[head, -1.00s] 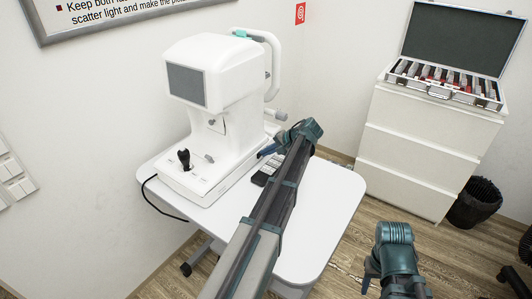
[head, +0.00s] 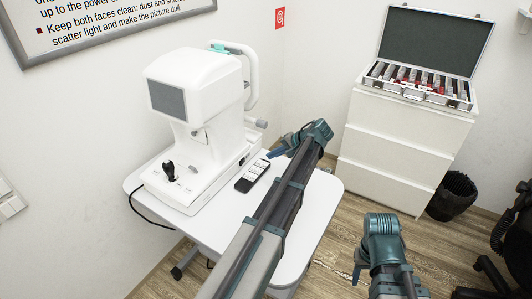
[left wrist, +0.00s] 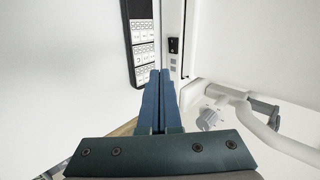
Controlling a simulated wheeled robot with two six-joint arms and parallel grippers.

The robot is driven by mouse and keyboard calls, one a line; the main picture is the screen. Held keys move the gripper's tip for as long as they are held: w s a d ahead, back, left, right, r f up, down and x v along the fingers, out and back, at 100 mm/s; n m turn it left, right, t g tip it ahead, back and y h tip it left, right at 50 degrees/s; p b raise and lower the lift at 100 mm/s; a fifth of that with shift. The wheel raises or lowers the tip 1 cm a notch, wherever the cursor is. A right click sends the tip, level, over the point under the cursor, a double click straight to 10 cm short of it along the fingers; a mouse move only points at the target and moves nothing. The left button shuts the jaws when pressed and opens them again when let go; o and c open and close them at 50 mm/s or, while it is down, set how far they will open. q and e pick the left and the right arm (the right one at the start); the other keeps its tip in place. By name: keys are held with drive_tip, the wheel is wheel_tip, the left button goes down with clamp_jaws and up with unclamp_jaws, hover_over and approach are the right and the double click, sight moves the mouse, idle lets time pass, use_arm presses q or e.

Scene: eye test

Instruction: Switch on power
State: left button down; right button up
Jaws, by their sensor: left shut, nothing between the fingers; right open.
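A white eye-test machine (head: 195,95) with a grey screen and a black joystick stands on a white table (head: 285,240). In the left wrist view, a small black rocker switch (left wrist: 173,45) sits on the machine's white side panel (left wrist: 172,15). Its on or off position is too small to tell. My left gripper (head: 274,153) is shut and empty, to the right of the machine's base and apart from it. In the left wrist view, its blue fingertips (left wrist: 160,72) appear just below and left of the switch. My right gripper (head: 357,272) is open, low and right of the table.
A black handset-like panel with white keys (head: 252,176) lies on the table beside the machine. A black cable (head: 150,221) hangs at the left. A white drawer cabinet (head: 395,155) bears an open lens case (head: 415,92). A black bin (head: 453,196) stands beside it.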

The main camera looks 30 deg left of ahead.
use_arm(q)
drive_tip(key=shift+d+r, duration=0.35)
drive_tip(key=shift+d, duration=0.1)
use_arm(e)
drive_tip(key=shift+r, duration=0.35)
